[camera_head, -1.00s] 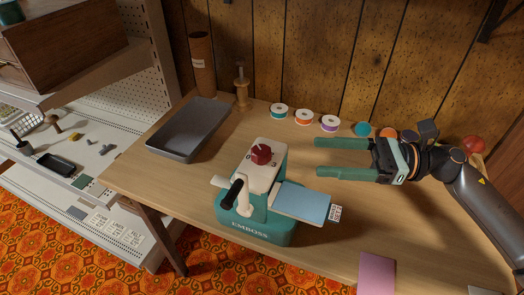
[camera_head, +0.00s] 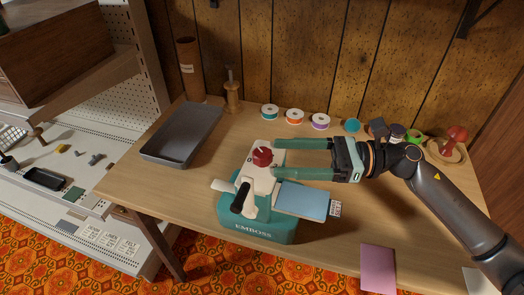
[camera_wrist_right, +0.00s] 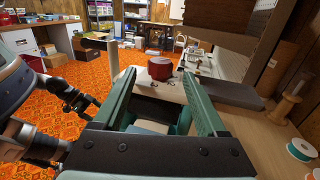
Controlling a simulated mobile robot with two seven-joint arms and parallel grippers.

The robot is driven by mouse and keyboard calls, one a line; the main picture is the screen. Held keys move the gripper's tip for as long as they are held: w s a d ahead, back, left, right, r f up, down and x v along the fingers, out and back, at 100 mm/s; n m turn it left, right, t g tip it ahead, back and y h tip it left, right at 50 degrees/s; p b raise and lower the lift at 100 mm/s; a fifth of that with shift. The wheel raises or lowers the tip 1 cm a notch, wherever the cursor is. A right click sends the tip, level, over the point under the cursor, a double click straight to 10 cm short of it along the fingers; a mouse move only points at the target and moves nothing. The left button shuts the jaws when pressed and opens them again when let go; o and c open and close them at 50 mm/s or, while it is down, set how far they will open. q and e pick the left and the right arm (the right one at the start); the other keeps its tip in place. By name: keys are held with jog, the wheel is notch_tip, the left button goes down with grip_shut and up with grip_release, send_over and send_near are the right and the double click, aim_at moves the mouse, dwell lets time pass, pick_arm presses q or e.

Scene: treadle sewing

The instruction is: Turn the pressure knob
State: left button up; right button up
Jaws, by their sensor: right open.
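The red pressure knob (camera_head: 262,156) sits on the cream top plate of the teal embossing machine (camera_head: 257,228), which stands on the wooden table. My right gripper (camera_head: 275,158) is open, with its two green fingers pointing left and their tips just to the right of the knob. In the right wrist view the knob (camera_wrist_right: 160,68) shows ahead, between and beyond the two fingertips (camera_wrist_right: 158,85). The fingers do not visibly hold it. A blue pad (camera_head: 302,200) on the machine lies in front of the fingers.
A grey tray (camera_head: 182,134) lies to the left of the machine. Ribbon spools (camera_head: 295,116) stand in a row behind the gripper. A black-handled lever (camera_head: 240,198) rises at the machine's front. A pink card (camera_head: 378,268) lies near the front edge.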

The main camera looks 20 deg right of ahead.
aim_at(272, 157)
jog(key=shift+p+x, duration=0.45)
jog(key=shift+x, duration=2.15)
jog(key=shift+c, duration=0.3)
grip_shut()
